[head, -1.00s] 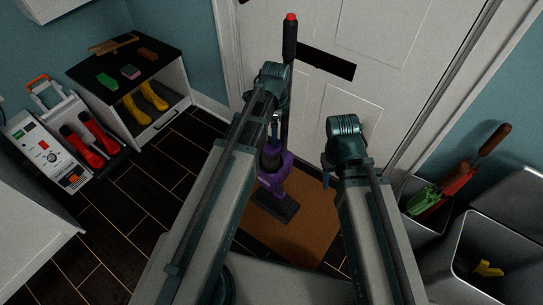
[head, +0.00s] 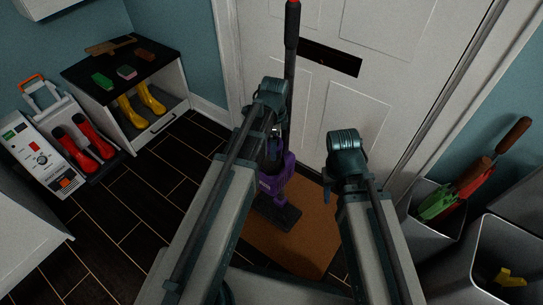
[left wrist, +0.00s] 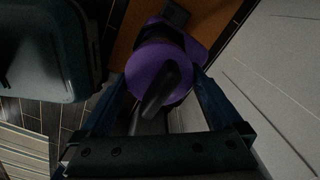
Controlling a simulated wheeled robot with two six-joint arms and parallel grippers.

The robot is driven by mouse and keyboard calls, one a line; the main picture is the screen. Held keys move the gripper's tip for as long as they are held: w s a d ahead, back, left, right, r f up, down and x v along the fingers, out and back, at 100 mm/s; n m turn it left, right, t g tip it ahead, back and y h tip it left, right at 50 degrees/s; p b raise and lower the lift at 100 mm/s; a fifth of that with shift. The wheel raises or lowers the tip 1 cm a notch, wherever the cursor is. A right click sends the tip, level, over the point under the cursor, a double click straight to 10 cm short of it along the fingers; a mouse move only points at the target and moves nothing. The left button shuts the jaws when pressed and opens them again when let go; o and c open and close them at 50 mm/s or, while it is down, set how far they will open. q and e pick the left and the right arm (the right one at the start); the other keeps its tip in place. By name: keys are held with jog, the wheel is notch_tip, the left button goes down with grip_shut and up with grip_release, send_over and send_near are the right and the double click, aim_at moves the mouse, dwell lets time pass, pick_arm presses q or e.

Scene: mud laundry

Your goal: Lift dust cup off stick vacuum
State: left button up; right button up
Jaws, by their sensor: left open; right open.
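The stick vacuum stands upright on the brown mat, with a purple body (head: 275,180) and a dark handle (head: 291,50) in front of the door. My left arm partly covers it in the head view. In the left wrist view, a round purple part (left wrist: 158,68) with a dark grip-like bar (left wrist: 160,90) lies between and beyond the fingers. I cannot tell for certain which part is the dust cup. My left gripper (left wrist: 165,92) is open, with one finger on each side of the purple part; contact cannot be told. My right gripper (head: 329,185) is open and empty, right of the vacuum.
The mat (head: 300,245) lies before the white door (head: 370,110). A bench (head: 80,70) with yellow boots (head: 150,98) stands left, beside red boots (head: 95,140). Grey bins (head: 470,255) with garden tools stand right. Dark floor at left is clear.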

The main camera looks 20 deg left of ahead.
pick_arm(q)
notch_tip(320, 180, down, 4)
jog(key=b, duration=0.2)
jog(key=shift+a+r+b, duration=0.15)
jog(key=shift+r+b, duration=0.05)
jog(key=shift+b, duration=0.15)
jog(key=shift+r, duration=0.1)
